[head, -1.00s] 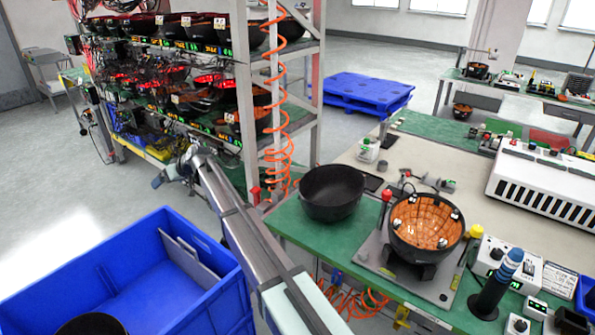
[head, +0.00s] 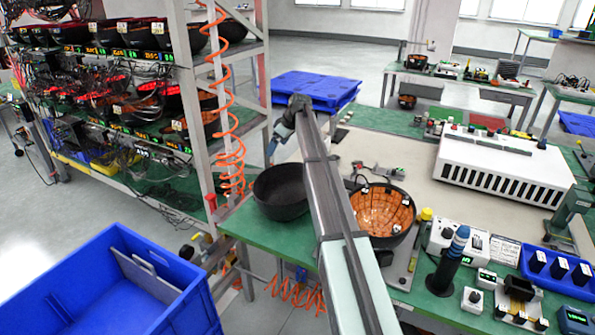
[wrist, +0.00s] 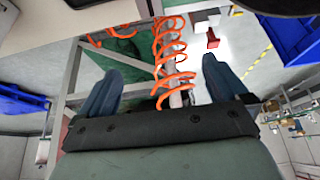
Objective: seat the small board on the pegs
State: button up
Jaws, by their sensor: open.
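My gripper (head: 275,142) hangs beyond the black bowl at the bench's far left edge. In the wrist view, its two blue fingers (wrist: 160,92) stand wide apart with nothing held between them. A bowl with an orange tiled inside (head: 384,208) and small white pieces around its rim sits on a grey fixture plate (head: 405,268), partly hidden by my arm. I cannot make out the pegs. I cannot surely pick out the small board; small green and grey parts (head: 385,168) lie on the bench behind the orange bowl.
An empty black bowl (head: 281,190) stands left of my arm. A coiled orange hose (head: 228,130) hangs by the loaded rack (head: 187,170). A white vented unit (head: 505,165), a blue-topped post (head: 448,265) and blue bins (head: 560,275) crowd the right.

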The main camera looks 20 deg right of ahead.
jog(key=s+d+r, duration=0.1)
jog(key=s+d, duration=0.2)
jog(key=d, duration=0.9)
jog(key=shift+g+h, duration=0.3)
jog(key=x, duration=1.3)
jog(key=shift+w+d+f, duration=0.15)
jog(key=shift+d, duration=0.05)
jog(key=shift+f, duration=0.15)
jog(key=c, duration=0.5)
jog(key=shift+w+d, duration=0.15)
jog(key=shift+d, duration=0.05)
jog(key=c, duration=1.2)
grip_shut()
